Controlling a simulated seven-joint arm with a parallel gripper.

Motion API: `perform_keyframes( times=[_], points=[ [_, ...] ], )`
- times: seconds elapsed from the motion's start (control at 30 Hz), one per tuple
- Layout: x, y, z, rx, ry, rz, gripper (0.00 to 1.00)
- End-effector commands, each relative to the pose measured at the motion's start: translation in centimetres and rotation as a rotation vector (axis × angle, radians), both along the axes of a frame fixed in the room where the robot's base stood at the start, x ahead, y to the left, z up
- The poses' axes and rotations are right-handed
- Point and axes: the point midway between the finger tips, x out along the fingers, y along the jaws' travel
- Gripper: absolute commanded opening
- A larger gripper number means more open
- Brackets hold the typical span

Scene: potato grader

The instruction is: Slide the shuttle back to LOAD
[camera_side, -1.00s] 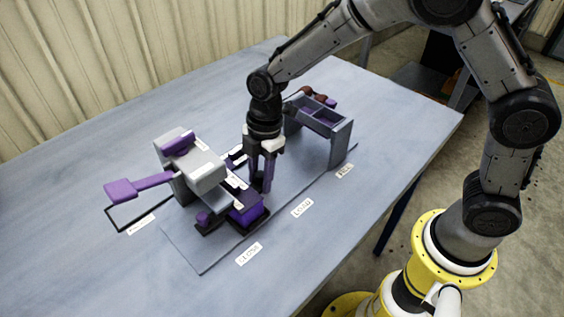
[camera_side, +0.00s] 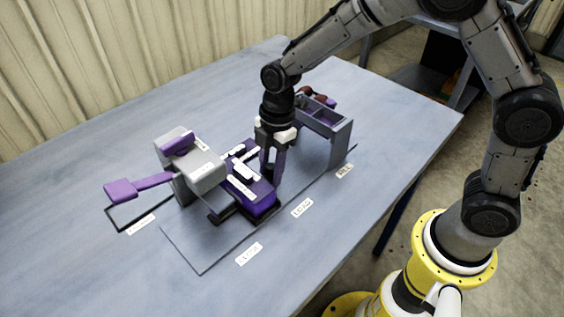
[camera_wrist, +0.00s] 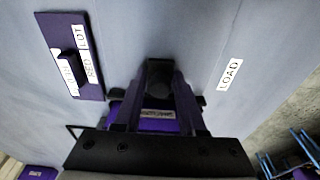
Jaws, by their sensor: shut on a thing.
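The purple shuttle (camera_side: 262,208) sits on its grey base plate, just right of the grey grader head (camera_side: 204,173). My gripper (camera_side: 274,180) is at the shuttle's right end, pointing down and shut on its dark upright post (camera_wrist: 159,78). The post shows between the fingers in the wrist view, and part of the purple shuttle (camera_wrist: 155,124) shows below it. The LOAD label (camera_side: 302,207) lies to the right of the shuttle; it also shows right of the gripper in the wrist view (camera_wrist: 230,75). The fingers partly hide the contact.
A purple lever (camera_side: 138,188) sticks out left of the head. A grey bin stand (camera_side: 340,145) rises to the right. Another label (camera_side: 249,254) lies at the front. A purple plate with a dark knob (camera_wrist: 66,56) shows in the wrist view. The front tabletop is clear.

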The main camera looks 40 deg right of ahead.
Motion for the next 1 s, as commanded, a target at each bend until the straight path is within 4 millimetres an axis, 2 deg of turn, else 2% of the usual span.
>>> perform_keyframes(
  times=[0.17, 1.0],
  points=[
    [0.1, -0.4, 0.2, 0.002, -0.003, 0.0, 0.04],
    [0.1, -4.9, 0.3, 0.002, -0.005, -0.002, 0.04]
  ],
)
